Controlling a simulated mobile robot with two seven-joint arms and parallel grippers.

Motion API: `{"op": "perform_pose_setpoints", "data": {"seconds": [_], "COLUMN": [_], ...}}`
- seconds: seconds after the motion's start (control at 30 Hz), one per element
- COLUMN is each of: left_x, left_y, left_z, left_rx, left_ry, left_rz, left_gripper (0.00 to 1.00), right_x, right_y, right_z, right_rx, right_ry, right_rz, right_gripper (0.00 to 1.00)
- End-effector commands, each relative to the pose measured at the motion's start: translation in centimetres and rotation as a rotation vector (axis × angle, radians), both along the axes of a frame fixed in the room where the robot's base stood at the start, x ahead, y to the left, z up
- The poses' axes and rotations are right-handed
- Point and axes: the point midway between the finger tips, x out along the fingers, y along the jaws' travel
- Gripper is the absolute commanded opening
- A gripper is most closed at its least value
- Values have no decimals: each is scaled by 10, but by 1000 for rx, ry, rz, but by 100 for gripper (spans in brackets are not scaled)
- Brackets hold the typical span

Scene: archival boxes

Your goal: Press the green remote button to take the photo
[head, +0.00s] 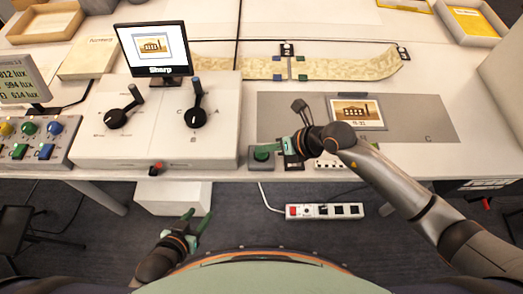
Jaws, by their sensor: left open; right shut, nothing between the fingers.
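The green remote button (262,155) sits on a small dark base at the front edge of the table. My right gripper (272,149) is shut and empty, with its green fingertips right at the button. I cannot tell whether they press it down. The framed picture of a building (357,111) lies on the grey mat (420,110). A monitor (153,50) shows the same building and the word "Sharp". My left gripper (197,216) is open and empty, low in front of the table, away from the button.
A white control box (160,145) with two black levers stands left of the button. A panel of coloured knobs (30,140) is at far left. A long strip (340,68) with clips lies behind the mat. A power strip (325,211) lies on the floor.

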Motion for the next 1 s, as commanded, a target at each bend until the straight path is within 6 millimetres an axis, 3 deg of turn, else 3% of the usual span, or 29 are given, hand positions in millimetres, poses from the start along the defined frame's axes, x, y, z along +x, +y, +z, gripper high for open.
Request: {"op": "perform_pose_setpoints", "data": {"seconds": [1.0], "left_x": [0], "left_y": [0], "left_z": [-5], "left_rx": [0], "left_ry": [0], "left_rz": [0], "left_gripper": [50], "right_x": [0], "right_y": [0], "right_z": [-9], "right_rx": [1], "right_ry": [1], "right_rz": [0], "right_gripper": [0]}}
